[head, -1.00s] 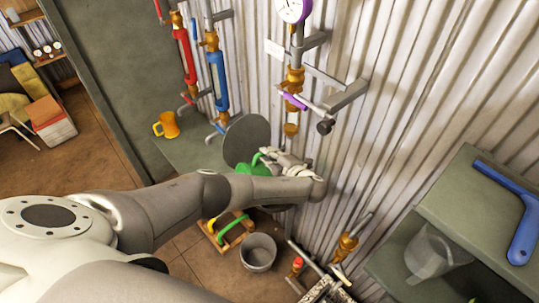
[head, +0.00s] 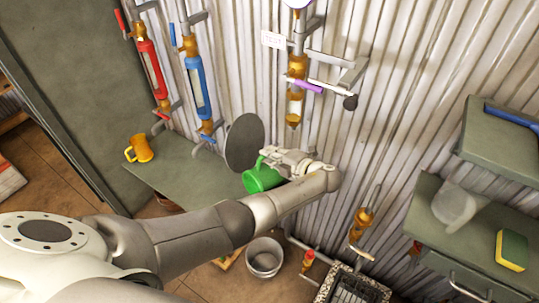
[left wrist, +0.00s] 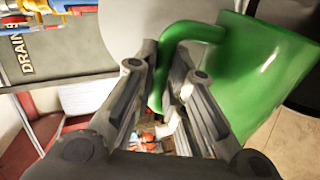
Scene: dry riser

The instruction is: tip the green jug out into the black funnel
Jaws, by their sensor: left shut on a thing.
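The green jug (head: 261,179) hangs in front of the ribbed wall in the head view. My left gripper (head: 277,163) is shut on it. In the left wrist view, the fingers (left wrist: 172,70) close around the handle of the jug (left wrist: 262,75), and the jug's body lies to their right. I cannot tell the jug's exact tilt or see what is inside it. A dark grey disc (head: 245,142) stands just behind and left of the jug. No black funnel can be made out for certain. My right gripper is not in view.
An orange mug (head: 139,148) stands on a grey-green bench (head: 185,172). Red (head: 153,70) and blue (head: 196,87) pipes and a brass fitting (head: 295,90) line the wall. A grey bucket (head: 264,258) is on the floor. Shelves with a clear jug (head: 455,206) and a sponge (head: 512,250) are at right.

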